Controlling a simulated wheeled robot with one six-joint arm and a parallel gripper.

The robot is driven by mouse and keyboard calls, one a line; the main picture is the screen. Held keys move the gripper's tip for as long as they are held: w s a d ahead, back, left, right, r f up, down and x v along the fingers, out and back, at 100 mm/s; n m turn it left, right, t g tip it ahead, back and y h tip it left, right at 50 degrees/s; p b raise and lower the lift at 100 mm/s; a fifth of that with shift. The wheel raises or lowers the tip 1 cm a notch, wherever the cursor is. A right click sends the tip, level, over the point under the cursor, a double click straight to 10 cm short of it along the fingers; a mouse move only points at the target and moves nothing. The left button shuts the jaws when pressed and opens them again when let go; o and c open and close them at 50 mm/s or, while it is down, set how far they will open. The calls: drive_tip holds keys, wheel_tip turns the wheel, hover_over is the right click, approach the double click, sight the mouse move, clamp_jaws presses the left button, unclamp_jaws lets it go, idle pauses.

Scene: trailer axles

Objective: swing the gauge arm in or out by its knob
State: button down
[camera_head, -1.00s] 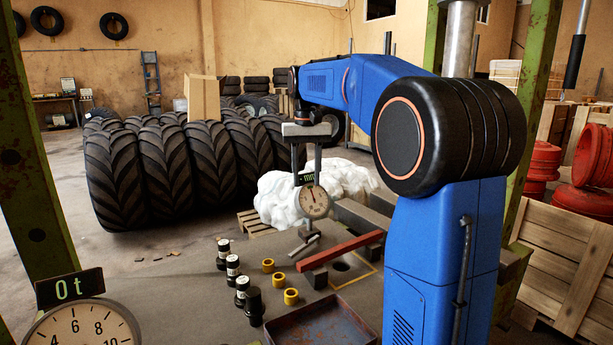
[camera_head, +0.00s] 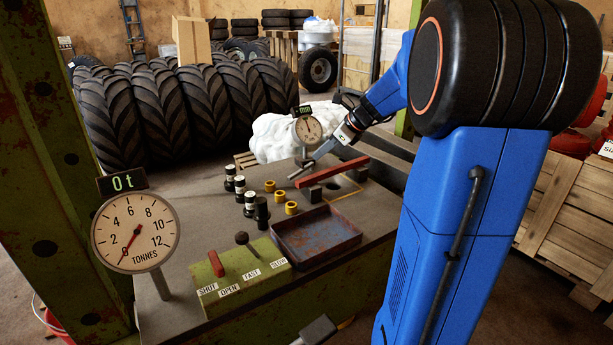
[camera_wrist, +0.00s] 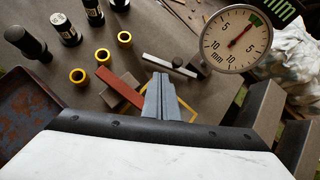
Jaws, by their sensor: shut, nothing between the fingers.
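The gauge has a round white dial (camera_head: 308,128) marked in mm, with a small green display above it. In the wrist view the dial (camera_wrist: 236,40) is at upper right, its red needle pointing up-right toward a green band. The gauge arm (camera_wrist: 157,60) is a thin pale bar left of and below the dial, with a small dark knob (camera_wrist: 177,62) on it. My gripper (camera_head: 320,152) is just below the dial, reaching in from the right. In the wrist view its grey fingers (camera_wrist: 161,80) are together and empty, just below the bar. I cannot tell whether they touch it.
A red bar (camera_head: 332,172) on dark blocks and a rusty tray (camera_head: 318,238) are on the bench. Yellow rings (camera_head: 291,208) and black cylinders (camera_head: 249,204) stand to the left. A lever box (camera_head: 240,275) and a tonnes dial (camera_head: 136,232) are nearer.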

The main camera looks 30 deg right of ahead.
sight(298, 172)
drive_tip(key=w+f+m, duration=0.1)
drive_tip(key=f, duration=0.1)
drive_tip(key=w+a+f+m, duration=0.1)
drive_tip(key=w+f, duration=0.1)
drive_tip(key=f, duration=0.1)
drive_tip(key=w+f, duration=0.2)
drive_tip(key=f, duration=0.1)
drive_tip(key=shift+a+m+t, duration=0.4)
drive_tip(key=shift+w, duration=0.1)
drive_tip(key=shift+w+a+m+h, duration=0.6)
drive_tip(key=shift+a+m+h, duration=0.1)
drive_tip(key=shift+m+h, duration=0.1)
drive_tip(key=shift+w+a, duration=0.4)
drive_tip(key=shift+w, duration=0.35)
